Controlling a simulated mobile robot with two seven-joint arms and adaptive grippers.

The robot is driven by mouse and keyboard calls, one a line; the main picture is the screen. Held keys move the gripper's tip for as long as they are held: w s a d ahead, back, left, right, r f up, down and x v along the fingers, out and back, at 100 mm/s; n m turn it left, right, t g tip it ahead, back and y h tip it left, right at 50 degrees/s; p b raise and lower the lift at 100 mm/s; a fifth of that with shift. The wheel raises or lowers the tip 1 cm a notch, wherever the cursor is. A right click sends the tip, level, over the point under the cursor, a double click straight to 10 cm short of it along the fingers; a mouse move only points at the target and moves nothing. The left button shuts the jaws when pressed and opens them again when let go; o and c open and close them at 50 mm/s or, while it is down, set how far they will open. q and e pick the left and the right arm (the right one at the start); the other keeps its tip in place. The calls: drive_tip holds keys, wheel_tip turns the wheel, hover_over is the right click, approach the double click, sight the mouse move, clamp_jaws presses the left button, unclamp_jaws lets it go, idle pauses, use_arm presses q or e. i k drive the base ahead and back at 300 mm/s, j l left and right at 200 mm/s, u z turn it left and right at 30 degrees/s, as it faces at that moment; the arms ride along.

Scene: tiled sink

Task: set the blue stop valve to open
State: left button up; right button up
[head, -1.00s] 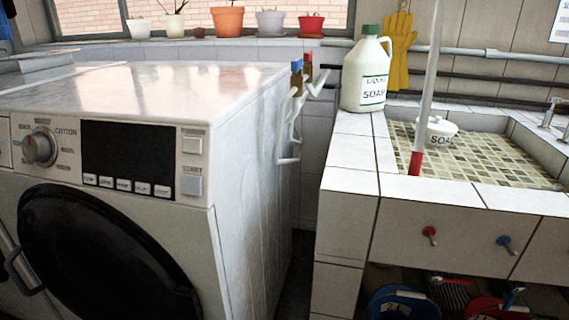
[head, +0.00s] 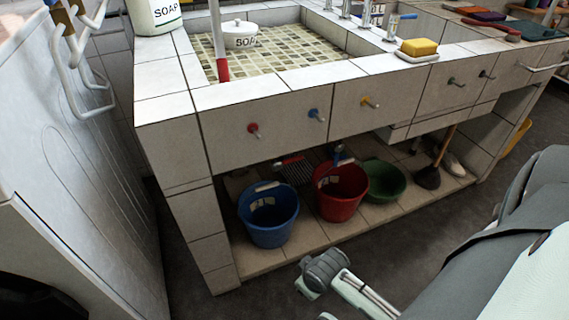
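The blue stop valve (head: 50,3) is at the top left edge of the head view, beside the washing machine. Only a bit of its blue handle shows, above a brass body, and the top edge cuts it off, so I cannot tell its setting. A second brass valve is beside it, and white hoses (head: 88,70) hang below. Part of my arm with a dark rounded end (head: 325,270) comes in from the lower right, far from the valve. I cannot make out fingers on it. My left gripper is not in view.
Blue (head: 268,222) and red (head: 341,195) buckets stand on the shelf below. A narrow floor gap separates the counter from the washing machine (head: 80,190).

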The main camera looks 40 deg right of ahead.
sight(337, 146)
drive_tip(key=k+z, duration=0.1)
drive_tip(key=z, duration=1.35)
